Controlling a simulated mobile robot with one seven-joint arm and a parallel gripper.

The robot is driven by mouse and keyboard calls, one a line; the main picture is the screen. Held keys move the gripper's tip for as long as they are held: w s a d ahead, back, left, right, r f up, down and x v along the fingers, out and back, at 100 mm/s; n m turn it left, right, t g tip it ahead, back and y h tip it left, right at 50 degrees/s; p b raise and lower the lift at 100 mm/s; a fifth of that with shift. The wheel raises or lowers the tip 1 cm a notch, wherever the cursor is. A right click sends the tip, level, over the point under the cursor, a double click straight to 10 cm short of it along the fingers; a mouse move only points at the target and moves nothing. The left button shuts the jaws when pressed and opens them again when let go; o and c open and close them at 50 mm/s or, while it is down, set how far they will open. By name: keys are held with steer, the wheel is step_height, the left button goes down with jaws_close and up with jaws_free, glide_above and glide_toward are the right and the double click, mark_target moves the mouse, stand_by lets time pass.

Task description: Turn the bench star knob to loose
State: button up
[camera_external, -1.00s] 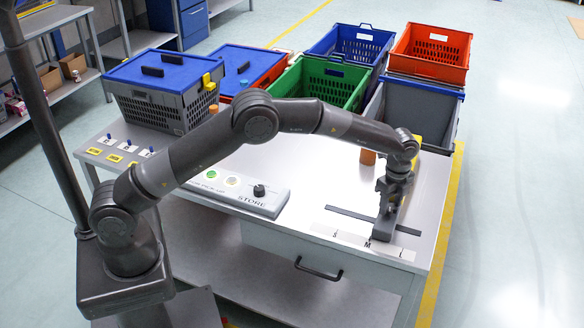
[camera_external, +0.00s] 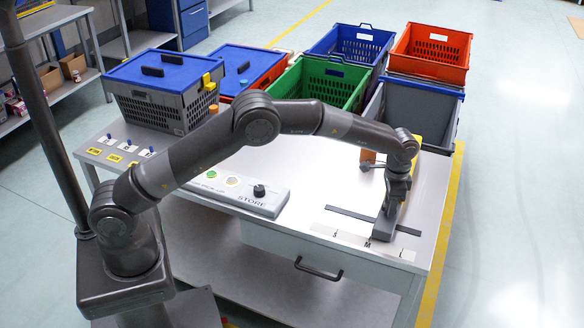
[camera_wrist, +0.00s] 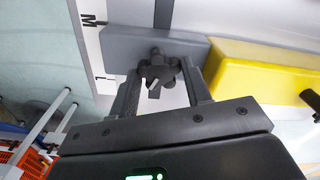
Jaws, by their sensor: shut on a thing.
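The black star knob (camera_wrist: 157,73) shows in the wrist view, with a white mark on it, against a grey block (camera_wrist: 125,47). My gripper (camera_wrist: 162,70) has one finger on each side of the knob and is shut on it. In the external view my gripper (camera_external: 394,198) points down at the grey block (camera_external: 382,231) at the bench's front right; there the knob is hidden by the gripper. Which way the white mark counts, loose or tight, I cannot tell.
A scale strip (camera_external: 355,241) with S, M and L lies beside a dark rail (camera_external: 345,213) on the bench. A yellow block (camera_wrist: 262,70) is close to the right finger. A control box (camera_external: 240,190) and totes are further off.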

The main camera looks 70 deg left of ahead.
steer(key=n, duration=0.4)
steer(key=shift+d+n, duration=0.25)
steer(key=shift+n, duration=0.05)
steer(key=n, duration=0.3)
steer(key=shift+n, duration=0.4)
steer(key=n, duration=0.6)
steer(key=shift+a+n, duration=0.1)
steer(key=shift+n, duration=0.3)
steer(key=o, duration=0.7)
steer(key=shift+a, duration=0.1)
step_height(320, 180, up, 11)
steer(key=shift+f, duration=0.1)
